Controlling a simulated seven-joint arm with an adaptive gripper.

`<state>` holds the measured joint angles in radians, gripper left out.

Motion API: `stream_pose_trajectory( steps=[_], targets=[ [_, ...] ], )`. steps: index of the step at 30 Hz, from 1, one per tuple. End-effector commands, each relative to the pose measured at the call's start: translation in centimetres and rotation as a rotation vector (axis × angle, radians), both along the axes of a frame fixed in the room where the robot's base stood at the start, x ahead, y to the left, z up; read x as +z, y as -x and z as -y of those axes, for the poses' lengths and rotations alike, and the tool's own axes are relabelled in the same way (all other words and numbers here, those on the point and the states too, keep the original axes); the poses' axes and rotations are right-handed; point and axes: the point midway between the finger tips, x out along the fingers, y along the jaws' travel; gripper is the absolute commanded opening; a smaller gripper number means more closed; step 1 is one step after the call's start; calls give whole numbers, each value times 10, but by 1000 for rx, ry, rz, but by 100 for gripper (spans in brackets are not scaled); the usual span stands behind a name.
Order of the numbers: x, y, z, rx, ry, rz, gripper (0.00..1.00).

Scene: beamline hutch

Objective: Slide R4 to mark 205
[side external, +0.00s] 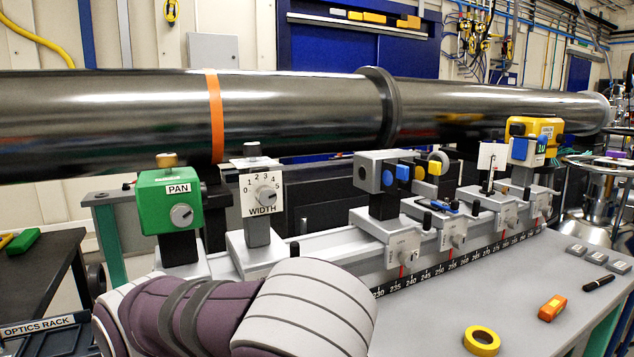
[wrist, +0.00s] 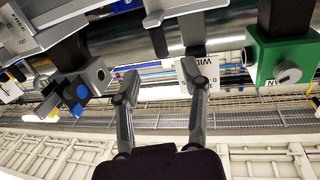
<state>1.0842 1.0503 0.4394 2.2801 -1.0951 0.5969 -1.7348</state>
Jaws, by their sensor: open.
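A graduated rail (side external: 400,281) runs along the bench, its visible numbers rising from about 230 rightward; mark 205 is not visible. Several grey carriages ride on it: one with a grey box and blue knobs (side external: 402,241), a low one with a clamp knob (side external: 450,226), one with a white card (side external: 500,207) and one under a yellow unit (side external: 537,202). Their labels are too small to read, so I cannot tell which is R4. In the wrist view, my gripper (wrist: 162,86) is open and empty, fingers apart. In the side view, my arm hides the rail's left front.
The green PAN box (side external: 171,202) and white WIDTH box (side external: 258,190) stand at the rail's left. A long dark pipe (side external: 290,105) runs behind.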

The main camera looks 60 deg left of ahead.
Motion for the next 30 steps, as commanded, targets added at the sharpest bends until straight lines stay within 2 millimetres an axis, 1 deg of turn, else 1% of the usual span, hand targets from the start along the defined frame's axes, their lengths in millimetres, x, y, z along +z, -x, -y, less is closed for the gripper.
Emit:
stream_pose_trajectory(
  steps=[1, 3, 7, 10, 17, 19, 20, 22, 25, 26, 27, 28, 29, 30],
  targets=[
    [0, 0, 12, -9, 2, 2, 44],
    [0, 4, 26, -6, 2, 1, 44],
    [0, 7, 41, -3, 0, 1, 44],
    [0, 9, 44, 0, -1, 0, 44],
    [0, 9, 44, 4, 3, -5, 44],
    [-4, 11, 40, 32, 46, -53, 44],
    [-8, 13, 38, 53, 87, -97, 44],
    [-20, 21, 33, 112, 234, -249, 44],
    [-39, 34, 35, 122, 537, -511, 44],
    [-42, 37, 38, 96, 629, -583, 44],
    [-45, 39, 44, 42, 749, -663, 44],
    [-45, 40, 49, -15, 832, -716, 44],
    [-44, 40, 54, -85, 908, -762, 44],
    [-40, 40, 61, -194, 995, -809, 44]
  ],
)
